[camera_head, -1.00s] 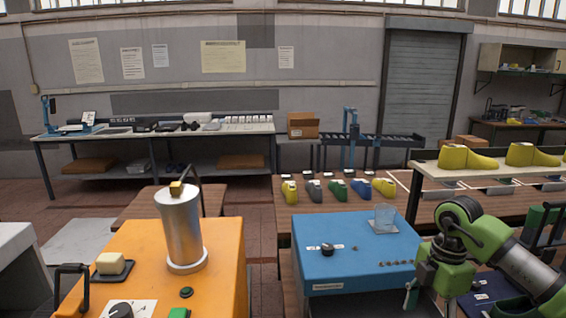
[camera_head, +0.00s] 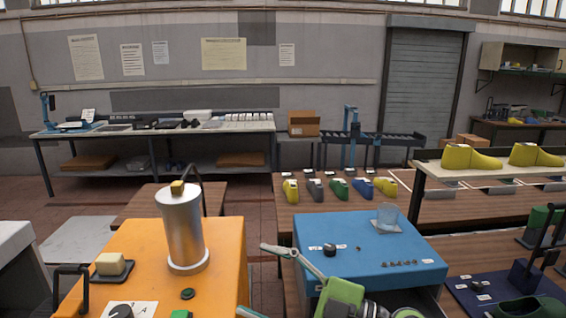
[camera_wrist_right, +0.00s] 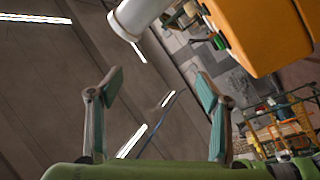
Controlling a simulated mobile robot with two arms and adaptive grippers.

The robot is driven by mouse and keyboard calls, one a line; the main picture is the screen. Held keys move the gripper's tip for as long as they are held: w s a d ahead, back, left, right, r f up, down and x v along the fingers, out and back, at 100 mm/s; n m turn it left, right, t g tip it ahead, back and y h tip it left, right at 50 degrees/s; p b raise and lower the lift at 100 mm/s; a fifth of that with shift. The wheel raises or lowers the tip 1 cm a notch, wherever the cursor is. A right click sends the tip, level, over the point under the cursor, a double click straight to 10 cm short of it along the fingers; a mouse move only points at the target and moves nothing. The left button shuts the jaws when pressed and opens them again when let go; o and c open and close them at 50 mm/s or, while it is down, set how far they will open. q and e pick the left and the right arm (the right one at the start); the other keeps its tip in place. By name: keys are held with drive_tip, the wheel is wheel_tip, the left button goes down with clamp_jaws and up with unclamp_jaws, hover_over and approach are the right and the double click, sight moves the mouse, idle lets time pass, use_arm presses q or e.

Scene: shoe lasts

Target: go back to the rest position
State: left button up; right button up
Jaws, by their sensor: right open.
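My right gripper (camera_head: 253,278) is low in the middle of the head view, in front of the blue box (camera_head: 345,257). Its green palm is partly cut off by the bottom edge, and its two thin fingers point left toward the orange bench (camera_head: 222,240). The fingers are spread with nothing between them. In the right wrist view the same gripper (camera_wrist_right: 158,90) shows both fingers wide apart and empty, with the ceiling behind. My left gripper is in no view.
A metal cylinder (camera_head: 181,232) stands on the orange bench, close to the left of my right fingers. A clear cup (camera_head: 387,216) sits on the blue box. Several coloured shoe lasts (camera_head: 338,189) stand on the table behind. Yellow lasts (camera_head: 470,158) stand on a shelf at right.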

drive_tip(key=w+d+f+m+t+h, duration=0.1)
drive_tip(key=w+d+m+t+h, duration=0.2)
drive_tip(key=d+m+t+h, duration=0.5)
drive_tip(key=w+d+f+m+t+h, duration=0.1)
drive_tip(key=w+d+m+t+h, duration=0.25)
drive_tip(key=d+m+t, duration=0.4)
drive_tip(key=s+d+f+m+g+h, duration=0.3)
drive_tip(key=d+f+g+h, duration=0.1)
drive_tip(key=f, duration=0.4)
drive_tip(key=s+d+f+m+g+h, duration=0.3)
drive_tip(key=d+f+m+g+h, duration=0.1)
drive_tip(key=f, duration=0.4)
drive_tip(key=s+f+g, duration=0.5)
drive_tip(key=s+f, duration=0.2)
drive_tip(key=s, duration=0.5)
drive_tip(key=s+f+g, duration=0.5)
drive_tip(key=s+f, duration=0.3)
drive_tip(key=s, duration=0.4)
wheel_tip(320, 180, down, 32)
drive_tip(key=s+f+n+g+b, duration=0.1)
drive_tip(key=s+g+b, duration=0.15)
drive_tip(key=b, duration=0.35)
drive_tip(key=s+d+f+b, duration=0.2)
drive_tip(key=s+f, duration=0.6)
drive_tip(key=f, duration=0.2)
drive_tip(key=s+d+f+b, duration=0.1)
drive_tip(key=s+f+b, duration=0.1)
drive_tip(key=s+f, duration=0.7)
drive_tip(key=shift+d+f, duration=0.35)
drive_tip(key=shift+d, duration=0.05)
